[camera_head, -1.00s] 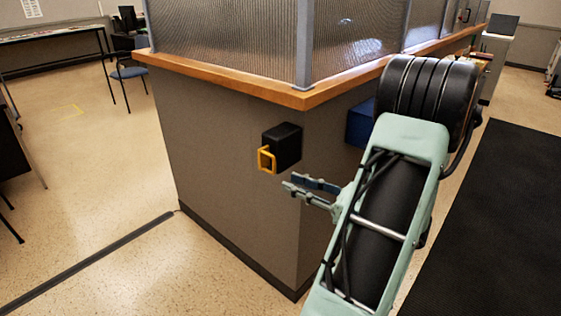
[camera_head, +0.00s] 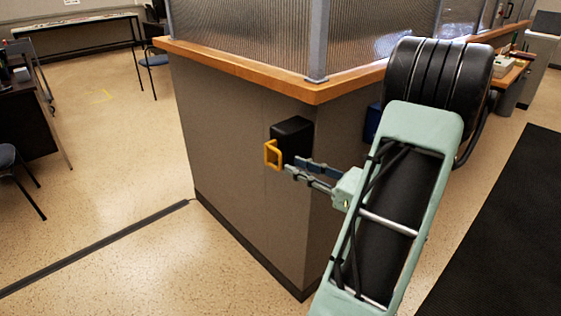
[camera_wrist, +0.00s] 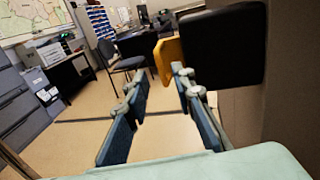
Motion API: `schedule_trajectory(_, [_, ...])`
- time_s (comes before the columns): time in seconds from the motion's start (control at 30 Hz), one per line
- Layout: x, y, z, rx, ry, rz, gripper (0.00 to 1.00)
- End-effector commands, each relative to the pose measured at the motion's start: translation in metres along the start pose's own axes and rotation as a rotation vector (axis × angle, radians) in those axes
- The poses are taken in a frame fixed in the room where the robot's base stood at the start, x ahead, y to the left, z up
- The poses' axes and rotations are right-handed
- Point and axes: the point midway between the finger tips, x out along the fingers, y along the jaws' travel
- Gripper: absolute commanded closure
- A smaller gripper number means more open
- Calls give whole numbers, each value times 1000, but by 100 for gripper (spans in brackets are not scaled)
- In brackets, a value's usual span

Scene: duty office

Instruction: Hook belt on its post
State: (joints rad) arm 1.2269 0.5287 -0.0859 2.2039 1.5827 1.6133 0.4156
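A black belt box (camera_head: 292,140) is fixed to the grey counter wall near its corner. A yellow loop-shaped belt end (camera_head: 272,155) sits against its left side, with no belt strap visibly drawn out. My gripper (camera_head: 296,168) is just right of and below the loop in the head view, its fingers apart and empty. In the wrist view, the gripper (camera_wrist: 156,84) is open. The yellow end (camera_wrist: 168,60) and the black box (camera_wrist: 222,46) lie beyond the right finger, not between the fingers. I cannot make out a post in either view.
The counter (camera_head: 235,190) has a wooden ledge (camera_head: 250,76) and ribbed glass above. A blue object (camera_head: 372,122) on its right face is partly hidden by my arm. A chair (camera_wrist: 126,64) and desks stand farther off.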

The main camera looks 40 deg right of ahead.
Motion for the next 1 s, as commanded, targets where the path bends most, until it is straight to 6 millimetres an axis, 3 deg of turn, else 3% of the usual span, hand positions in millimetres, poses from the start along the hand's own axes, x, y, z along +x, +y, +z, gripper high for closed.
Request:
schedule_trajectory(0.1, [24,1,-1,-2,-1,3,77])
schedule_trajectory(0.3, [51,0,0,-2,0,1,77])
schedule_trajectory(0.73, [62,0,0,0,-1,-2,77])
schedule_trajectory(0.93, [61,0,0,-1,-1,-1,99])
schedule_trajectory(1.0, [61,0,0,-1,-1,-1,100])
